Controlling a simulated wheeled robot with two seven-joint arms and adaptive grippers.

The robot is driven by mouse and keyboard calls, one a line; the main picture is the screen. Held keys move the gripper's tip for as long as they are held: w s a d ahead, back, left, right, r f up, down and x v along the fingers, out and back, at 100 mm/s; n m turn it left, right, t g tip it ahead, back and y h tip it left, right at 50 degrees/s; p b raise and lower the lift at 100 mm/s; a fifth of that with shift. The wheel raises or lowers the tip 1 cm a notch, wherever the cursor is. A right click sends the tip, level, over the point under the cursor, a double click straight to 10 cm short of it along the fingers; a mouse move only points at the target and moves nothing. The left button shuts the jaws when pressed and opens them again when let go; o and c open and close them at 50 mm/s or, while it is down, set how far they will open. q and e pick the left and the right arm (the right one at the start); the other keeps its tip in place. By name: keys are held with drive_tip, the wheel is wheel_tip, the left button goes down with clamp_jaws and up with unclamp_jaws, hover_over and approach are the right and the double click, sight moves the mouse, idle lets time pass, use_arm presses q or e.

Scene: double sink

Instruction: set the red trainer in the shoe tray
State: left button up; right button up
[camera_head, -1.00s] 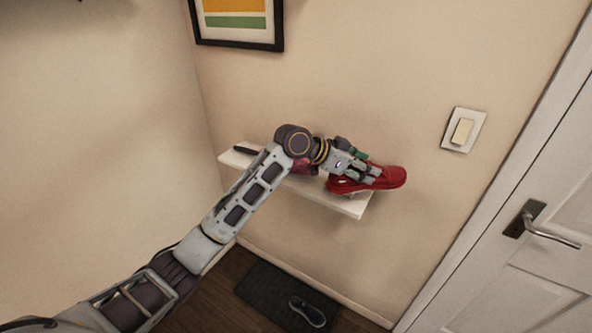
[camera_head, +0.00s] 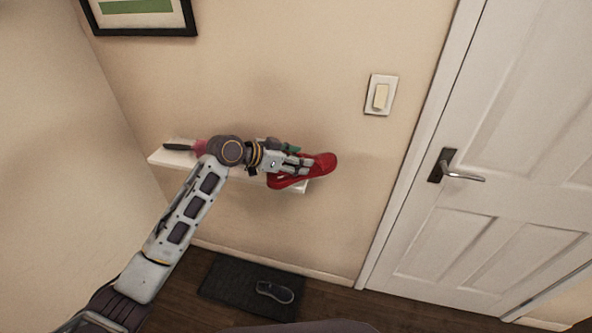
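The red trainer (camera_head: 322,164) is at the right end of the white wall shelf (camera_head: 172,159), its toe sticking out past the shelf's end. My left gripper (camera_head: 298,164) is at the trainer, its fingers closed on the upper. The fingers hide part of the shoe, and I cannot tell whether its sole touches the shelf. The shoe tray (camera_head: 228,278) is a dark flat tray on the floor below the shelf. A grey shoe (camera_head: 275,292) lies in its right part. My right gripper is not in view.
A dark object (camera_head: 180,147) lies at the shelf's left end. Pink (camera_head: 200,147) and green (camera_head: 291,148) things show partly behind my arm. A white door (camera_head: 500,190) with a lever handle (camera_head: 462,177) stands to the right. The tray's left part is bare.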

use_arm(q)
drive_tip(key=shift+f, duration=0.15)
drive_tip(key=shift+f, duration=1.9)
drive_tip(key=shift+f, duration=0.1)
drive_tip(key=o, duration=1.2)
drive_tip(key=shift+b+v, duration=0.35)
drive_tip(key=shift+v, duration=5.7)
